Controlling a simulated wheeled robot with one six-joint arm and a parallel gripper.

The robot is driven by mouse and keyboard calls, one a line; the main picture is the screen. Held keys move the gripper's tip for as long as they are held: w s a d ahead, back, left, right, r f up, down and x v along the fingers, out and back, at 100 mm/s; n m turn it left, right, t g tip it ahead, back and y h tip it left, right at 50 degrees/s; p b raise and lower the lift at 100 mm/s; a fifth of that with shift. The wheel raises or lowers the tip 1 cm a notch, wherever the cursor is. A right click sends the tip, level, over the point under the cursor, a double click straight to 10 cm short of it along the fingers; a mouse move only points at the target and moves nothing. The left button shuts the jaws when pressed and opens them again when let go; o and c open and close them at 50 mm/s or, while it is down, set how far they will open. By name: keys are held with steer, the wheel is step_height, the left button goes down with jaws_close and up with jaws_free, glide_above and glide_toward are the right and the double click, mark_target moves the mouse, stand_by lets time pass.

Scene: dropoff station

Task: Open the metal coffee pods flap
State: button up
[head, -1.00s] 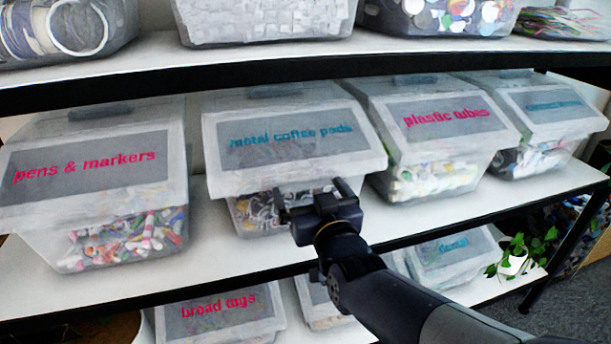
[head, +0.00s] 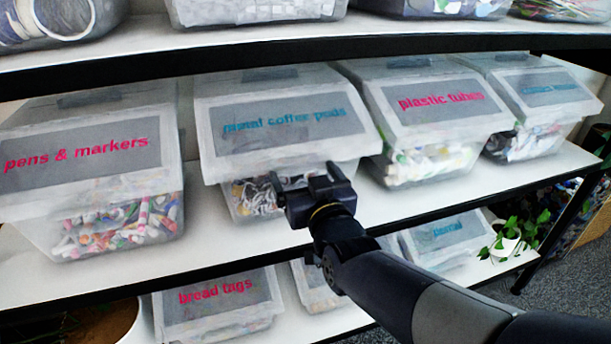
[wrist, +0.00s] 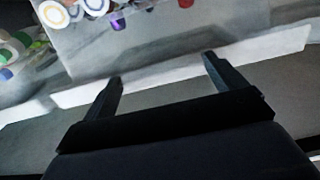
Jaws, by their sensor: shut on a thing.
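The metal coffee pods flap (head: 290,120) is a translucent lid with a grey label and blue letters, on the middle-left bin of the shelf in the head view. It looks closed. My gripper (head: 305,180) is at the right part of its lower front edge. In the wrist view, my gripper (wrist: 163,70) has its fingers apart, with the pale strip of the flap's lip (wrist: 265,48) running across at the fingertips. The gripper is shut on this edge, though the contact itself is hard to see. Colourful pods (wrist: 118,20) show in the bin.
The pens & markers bin (head: 85,150) stands to the left and the plastic tubes bin (head: 440,105) close to the right. An upper shelf edge (head: 300,52) runs above the bins. The bread tags bin (head: 215,292) is below.

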steer(key=shift+s+d+r+g+p, duration=0.1)
steer(key=shift+s+r+g+p, duration=0.15)
steer(key=shift+r+p, duration=0.75)
steer(key=shift+s+r+g+p, duration=0.1)
steer(key=shift+r+g+p, duration=0.25)
steer(key=shift+p, duration=1)
step_height(320, 180, up, 14)
steer(key=g+h+p, duration=0.1)
steer(key=g+p, duration=0.3)
steer(key=p, duration=2.1)
steer(key=shift+w+r+h, duration=0.15)
steer(key=shift+r+h, duration=0.05)
steer(key=shift+h, duration=0.1)
steer(key=o, duration=1.1)
steer(key=shift+f+g, duration=0.1)
steer(key=shift+g, duration=0.2)
